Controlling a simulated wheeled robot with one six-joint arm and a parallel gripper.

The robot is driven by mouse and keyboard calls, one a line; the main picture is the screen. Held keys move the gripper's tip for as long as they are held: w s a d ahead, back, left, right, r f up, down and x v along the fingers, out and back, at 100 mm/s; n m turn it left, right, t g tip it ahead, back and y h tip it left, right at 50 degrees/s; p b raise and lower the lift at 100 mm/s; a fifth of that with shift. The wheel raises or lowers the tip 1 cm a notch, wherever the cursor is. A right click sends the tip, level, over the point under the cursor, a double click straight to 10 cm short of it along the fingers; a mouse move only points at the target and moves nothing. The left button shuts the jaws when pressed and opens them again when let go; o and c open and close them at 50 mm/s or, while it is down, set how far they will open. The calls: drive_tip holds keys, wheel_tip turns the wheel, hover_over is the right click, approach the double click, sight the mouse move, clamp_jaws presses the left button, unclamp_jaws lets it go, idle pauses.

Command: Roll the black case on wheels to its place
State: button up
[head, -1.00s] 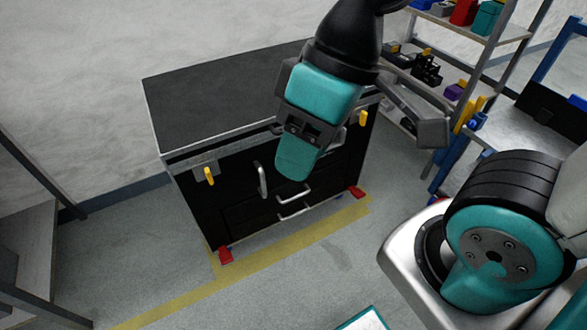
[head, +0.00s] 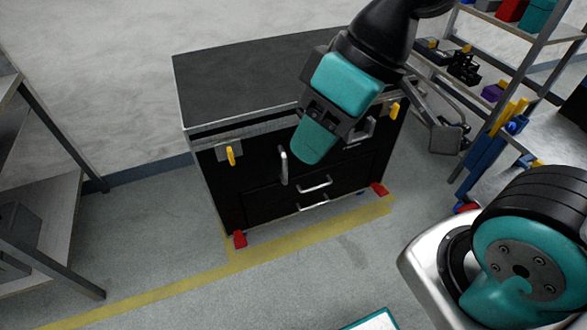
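The black case (head: 245,85) stands by the wall, with a flat dark top and light metal edges. Its front has yellow latches (head: 231,156), a vertical silver handle (head: 283,165) and drawers with silver pulls. Red pieces (head: 240,239) show at its lower front corners; its wheels are mostly hidden. A yellow floor line (head: 300,232) runs along its front.
A grey metal rack (head: 40,190) stands at left. At right, a shelf (head: 520,32) holds boxes and small gear, with blue and yellow pieces on its post. A teal-edged white object (head: 370,322) shows at the bottom. The floor (head: 250,290) in front is clear.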

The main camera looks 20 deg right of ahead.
drive_tip(key=w+a+f+t+y+b, duration=0.15)
drive_tip(key=w+f+b, duration=0.25)
drive_tip(key=f+b, duration=0.45)
drive_tip(key=w+f+t+y+b, duration=0.15)
drive_tip(key=w+f+b, duration=0.25)
drive_tip(key=f+b, duration=0.4)
drive_tip(key=m+t+h+b, duration=0.5)
drive_tip(key=t+b, duration=0.9)
drive_tip(key=b, duration=2.3)
approach(286, 170)
drive_tip(key=w+p, duration=0.3)
drive_tip(key=w, duration=0.1)
drive_tip(key=w+a+p, duration=0.1)
drive_tip(key=w+p, duration=0.2)
drive_tip(key=w, duration=0.1)
drive_tip(key=w+a+p, duration=0.1)
drive_tip(key=w+p, duration=0.3)
drive_tip(key=shift+w+a, duration=0.1)
drive_tip(key=shift+w, duration=0.25)
clamp_jaws()
